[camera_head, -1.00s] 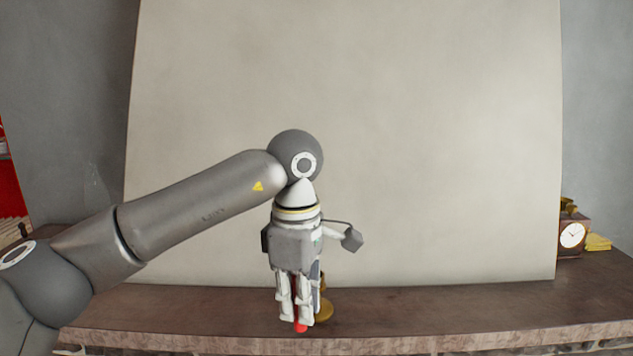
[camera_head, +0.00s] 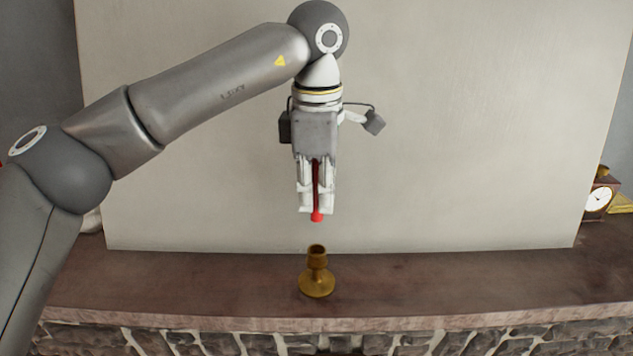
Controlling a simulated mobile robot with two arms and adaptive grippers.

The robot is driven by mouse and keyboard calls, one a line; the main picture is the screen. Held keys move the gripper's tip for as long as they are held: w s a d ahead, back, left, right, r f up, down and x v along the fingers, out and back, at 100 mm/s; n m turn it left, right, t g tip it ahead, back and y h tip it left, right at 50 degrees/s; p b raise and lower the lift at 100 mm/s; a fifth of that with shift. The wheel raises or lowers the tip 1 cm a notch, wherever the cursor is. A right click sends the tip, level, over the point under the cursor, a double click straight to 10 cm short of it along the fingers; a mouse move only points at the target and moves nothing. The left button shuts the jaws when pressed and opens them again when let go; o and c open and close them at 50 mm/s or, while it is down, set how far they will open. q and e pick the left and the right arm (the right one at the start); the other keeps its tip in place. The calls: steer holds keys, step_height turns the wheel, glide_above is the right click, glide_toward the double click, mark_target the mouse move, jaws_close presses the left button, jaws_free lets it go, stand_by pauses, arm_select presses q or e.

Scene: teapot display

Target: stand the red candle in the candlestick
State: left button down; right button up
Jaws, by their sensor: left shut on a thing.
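The red candle (camera_head: 317,216) is upright between the fingers of my left gripper (camera_head: 317,205). The gripper points straight down and is shut on it. Most of the candle is hidden by the fingers; a strip between them and the lower end show. The brass candlestick (camera_head: 317,278) stands upright on the dark mantel shelf, with its socket opening facing up. In the picture the candle's lower end is above the candlestick, with a gap between them. How far apart they are in depth I cannot tell. My right gripper is not in view.
The mantel shelf (camera_head: 180,290) has a stone front and is clear on both sides of the candlestick. A large pale panel (camera_head: 450,130) stands behind. A clock (camera_head: 598,198) and a yellow object (camera_head: 621,204) are at the far right.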

mark_target(317, 218)
arm_select(q)
steer(key=shift+s+f, duration=0.3)
steer(key=shift+f, duration=0.05)
steer(key=shift+f+b, duration=0.35)
steer(key=shift+b, duration=0.1)
steer(key=f+b, duration=0.1)
steer(key=w+f+b, duration=0.1)
steer(key=f, duration=0.1)
steer(key=shift+w, duration=0.15)
steer(key=shift+f, duration=0.35)
steer(key=shift+s+f+b, duration=0.25)
steer(key=shift+s+b, duration=0.1)
steer(key=shift+b, duration=0.1)
steer(key=shift+w, duration=0.2)
steer(key=shift+s+f, duration=0.1)
steer(key=shift+s, duration=0.05)
steer(key=shift+f+b, duration=1.35)
steer(key=shift+f, duration=0.4)
stand_by(0.9)
